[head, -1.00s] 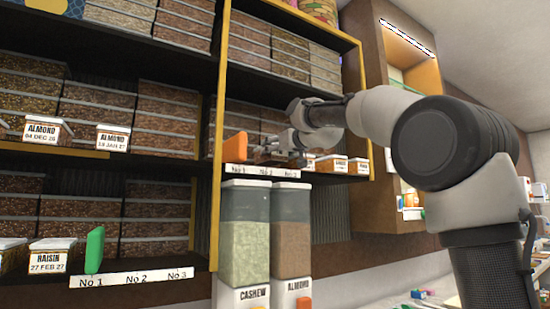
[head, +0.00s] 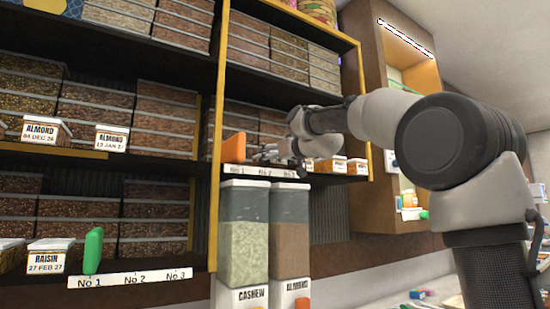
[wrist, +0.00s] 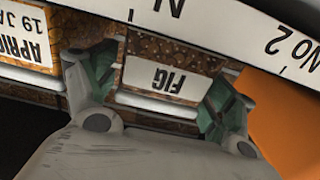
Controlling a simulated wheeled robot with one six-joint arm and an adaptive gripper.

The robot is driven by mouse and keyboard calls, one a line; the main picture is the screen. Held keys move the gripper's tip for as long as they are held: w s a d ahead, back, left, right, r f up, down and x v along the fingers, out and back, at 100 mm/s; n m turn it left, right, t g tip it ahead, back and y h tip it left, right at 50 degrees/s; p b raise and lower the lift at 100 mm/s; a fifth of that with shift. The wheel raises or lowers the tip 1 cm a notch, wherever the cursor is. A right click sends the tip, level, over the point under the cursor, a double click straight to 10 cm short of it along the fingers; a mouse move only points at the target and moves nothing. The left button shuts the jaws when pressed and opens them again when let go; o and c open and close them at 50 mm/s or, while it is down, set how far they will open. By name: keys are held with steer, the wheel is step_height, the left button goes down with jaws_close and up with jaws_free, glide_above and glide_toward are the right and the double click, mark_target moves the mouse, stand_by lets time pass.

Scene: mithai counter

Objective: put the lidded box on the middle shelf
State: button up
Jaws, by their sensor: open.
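A small lidded box labelled FIG (wrist: 168,78), with brown contents, shows between my fingers in the wrist view. My gripper (wrist: 160,95) is open, with one finger at each side of this box; I cannot tell whether they touch it. In the head view my gripper (head: 282,156) is at the front of the right-hand middle shelf (head: 334,179), just right of an orange marker (head: 233,149). The box is mostly hidden there by the fingers. The marker is also at the right in the wrist view (wrist: 285,120).
A box labelled APRIC (wrist: 28,38) stands close beside one finger. Small boxes (head: 357,165) stand further right on the shelf. The shelf's number strip (head: 252,171) runs along its front edge. Tall cashew (head: 243,245) and almond (head: 289,240) containers stand below.

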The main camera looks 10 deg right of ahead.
steer(key=v, duration=1.2)
steer(key=shift+r, duration=0.1)
steer(key=s+d+f+m+g+h, duration=0.1)
steer(key=s+d+f+g+h, duration=0.1)
steer(key=s+f, duration=0.9)
steer(key=s+d+f+m+g+h, duration=0.1)
steer(key=s+d+f+g, duration=0.4)
steer(key=s+f, duration=0.5)
steer(key=s+d+f+m+g+h, duration=0.1)
steer(key=s+d+f+g, duration=0.3)
steer(key=s+f, duration=0.7)
step_height(320, 180, down, 14)
steer(key=shift+s+r+m+g+h, duration=0.1)
steer(key=shift+s+m+g+h, duration=0.25)
steer(key=shift+g+h, duration=0.55)
